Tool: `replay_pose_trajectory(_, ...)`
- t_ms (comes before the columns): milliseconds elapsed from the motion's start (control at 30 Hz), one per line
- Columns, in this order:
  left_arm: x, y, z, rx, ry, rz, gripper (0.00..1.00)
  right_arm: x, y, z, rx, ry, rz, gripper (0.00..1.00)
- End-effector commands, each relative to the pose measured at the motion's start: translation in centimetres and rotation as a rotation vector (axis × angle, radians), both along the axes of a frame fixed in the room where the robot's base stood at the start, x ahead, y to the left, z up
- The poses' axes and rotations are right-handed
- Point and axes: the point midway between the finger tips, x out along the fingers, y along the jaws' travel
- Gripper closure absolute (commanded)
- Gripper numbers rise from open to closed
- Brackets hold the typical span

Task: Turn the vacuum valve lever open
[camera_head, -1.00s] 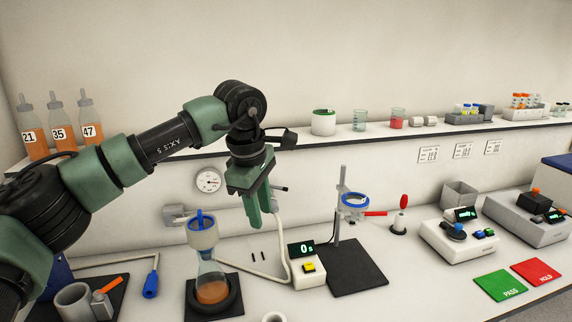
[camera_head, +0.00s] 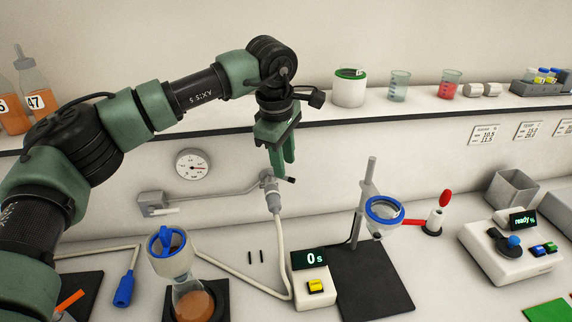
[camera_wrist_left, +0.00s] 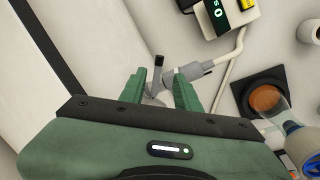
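The vacuum valve (camera_head: 268,181) is a grey fitting at the end of a wall pipe, with a pale hose hanging from it. Its short black lever (camera_head: 290,180) points right in the head view. My left gripper (camera_head: 281,168) points down just above and in front of the valve, partly covering it. In the left wrist view the fingers (camera_wrist_left: 161,76) are apart, and the dark lever (camera_wrist_left: 158,64) shows between them in the picture. The valve body (camera_wrist_left: 192,71) lies by the right finger. I cannot tell whether a finger touches the lever. My right gripper is not in view.
A gauge (camera_head: 192,165) is on the wall left of the valve. A filter funnel (camera_head: 170,255) on a flask of orange liquid stands below left. A timer (camera_head: 312,284) and a ring stand (camera_head: 364,205) stand below right. The shelf edge (camera_head: 400,120) runs behind the arm.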

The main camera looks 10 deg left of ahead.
Motion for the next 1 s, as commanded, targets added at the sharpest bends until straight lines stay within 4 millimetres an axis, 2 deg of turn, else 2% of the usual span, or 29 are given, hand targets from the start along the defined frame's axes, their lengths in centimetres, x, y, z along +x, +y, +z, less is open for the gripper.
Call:
replay_pose_trajectory(100, 0.3, -0.1, -1.7, 0.001, 0.003, 0.000, 0.68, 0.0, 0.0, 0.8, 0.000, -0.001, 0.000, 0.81)
replay_pose_trajectory(233, 0.6, -0.1, -2.9, 0.000, 0.001, 0.000, 0.68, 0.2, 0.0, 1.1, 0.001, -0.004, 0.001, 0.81)
replay_pose_trajectory(567, 0.7, -0.2, -3.5, 0.001, 0.000, 0.000, 0.68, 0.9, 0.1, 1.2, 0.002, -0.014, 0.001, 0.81)
replay_pose_trajectory(700, 0.7, -0.2, -3.5, 0.000, -0.001, 0.000, 1.00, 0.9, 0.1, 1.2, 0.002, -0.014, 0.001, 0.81)
replay_pose_trajectory(1000, 0.7, -0.2, -3.5, 0.000, -0.001, 0.000, 1.00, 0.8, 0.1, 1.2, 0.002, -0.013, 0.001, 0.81)
